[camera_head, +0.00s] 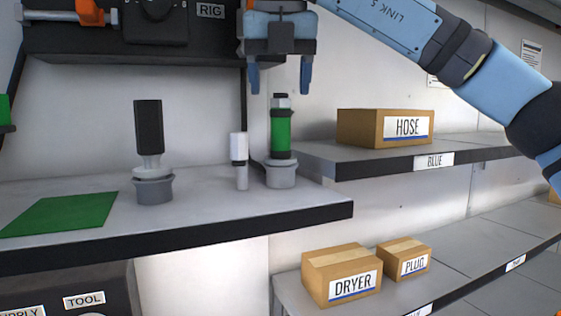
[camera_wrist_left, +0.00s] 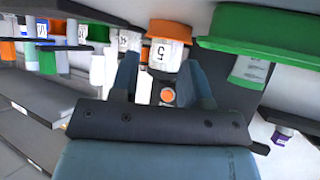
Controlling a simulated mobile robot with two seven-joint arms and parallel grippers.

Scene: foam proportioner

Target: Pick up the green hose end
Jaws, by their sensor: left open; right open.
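The green hose end (camera_head: 281,132), a green cylinder with black bands and a dark cap, stands upright in a grey round holder (camera_head: 281,175) near the right end of the shelf. My right gripper (camera_head: 280,82) points down just above it. Its two blue fingers are apart, one to each side of the cap, with nothing between them that I can see. My left gripper shows only in the left wrist view (camera_wrist_left: 165,85). Its fingers are open, and a white container marked 5 with an orange top (camera_wrist_left: 168,52) shows beyond them.
A small white-and-grey cylinder (camera_head: 240,162) stands close left of the green hose end. A black-topped fitting (camera_head: 149,130) stands in another grey holder farther left. A green mat (camera_head: 60,214) lies at left. A HOSE box (camera_head: 383,128) is on the right shelf.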

